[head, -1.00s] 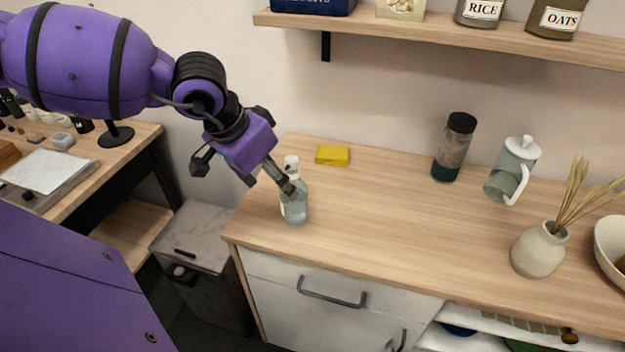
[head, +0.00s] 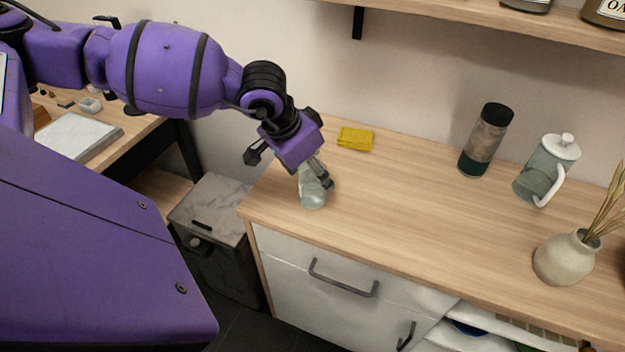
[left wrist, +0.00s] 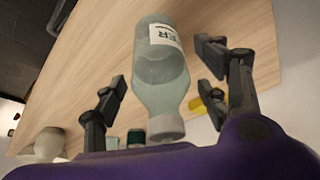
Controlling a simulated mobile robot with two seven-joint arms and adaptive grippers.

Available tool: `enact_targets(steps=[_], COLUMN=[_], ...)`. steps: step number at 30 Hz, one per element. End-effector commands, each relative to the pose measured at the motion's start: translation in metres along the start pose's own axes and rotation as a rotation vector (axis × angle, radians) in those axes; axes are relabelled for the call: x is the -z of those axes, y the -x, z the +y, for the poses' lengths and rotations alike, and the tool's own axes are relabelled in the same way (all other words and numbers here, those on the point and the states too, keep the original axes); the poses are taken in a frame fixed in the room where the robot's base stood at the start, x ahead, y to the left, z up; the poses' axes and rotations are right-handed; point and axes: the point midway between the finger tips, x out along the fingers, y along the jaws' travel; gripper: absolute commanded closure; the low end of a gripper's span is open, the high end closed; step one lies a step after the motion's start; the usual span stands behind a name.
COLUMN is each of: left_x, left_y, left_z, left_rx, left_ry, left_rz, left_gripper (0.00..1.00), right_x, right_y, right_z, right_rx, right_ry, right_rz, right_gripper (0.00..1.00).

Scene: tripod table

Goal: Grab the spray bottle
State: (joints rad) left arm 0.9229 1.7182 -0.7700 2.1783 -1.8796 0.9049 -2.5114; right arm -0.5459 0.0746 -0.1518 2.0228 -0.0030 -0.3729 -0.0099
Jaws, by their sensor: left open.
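The spray bottle (head: 312,190) is clear with a pale liquid and stands near the left end of the wooden counter. In the head view my left gripper (head: 322,178) is over its upper part and hides its top. In the left wrist view the bottle (left wrist: 160,75) shows a white label with dark letters, and its neck and pale cap point toward my palm. The open fingers of my left gripper (left wrist: 165,90) are on either side of the bottle, with gaps visible on both sides. My right gripper is not in view.
A yellow sponge (head: 356,139) lies behind the bottle. A dark-lidded jar (head: 485,140), a glass pitcher (head: 541,172) and a vase with dry stems (head: 566,258) stand farther right. A shelf (head: 480,14) runs above. The counter's middle is clear.

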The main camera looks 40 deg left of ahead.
Motion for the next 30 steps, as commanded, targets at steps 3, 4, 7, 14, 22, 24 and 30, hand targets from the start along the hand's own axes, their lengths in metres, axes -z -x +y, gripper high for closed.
enact_targets(steps=[3,4,7,14,22,24,30], left_x=[0.0,0.0,0.0,0.0,0.001,0.001,0.007], left_y=[0.001,0.001,0.001,0.001,0.001,0.002,0.014], left_z=[0.0,0.0,0.0,0.0,0.0,0.0,-0.001], left_rx=[0.0,0.0,0.0,0.0,0.0,0.0,0.002], left_ry=[0.0,0.0,0.0,0.0,0.0,0.0,-0.001], left_rz=[0.0,0.0,0.0,0.0,0.001,0.001,0.003], left_gripper=[0.33,0.35,0.49,0.79,0.89,0.89,0.89], right_x=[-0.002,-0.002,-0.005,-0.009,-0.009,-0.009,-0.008], right_y=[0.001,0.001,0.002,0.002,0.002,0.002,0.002], right_z=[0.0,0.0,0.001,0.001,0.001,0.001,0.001], right_rx=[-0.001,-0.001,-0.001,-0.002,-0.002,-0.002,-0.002], right_ry=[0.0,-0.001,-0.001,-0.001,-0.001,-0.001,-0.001], right_rz=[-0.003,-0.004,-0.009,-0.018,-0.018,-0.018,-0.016], right_gripper=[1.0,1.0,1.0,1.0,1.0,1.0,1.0])
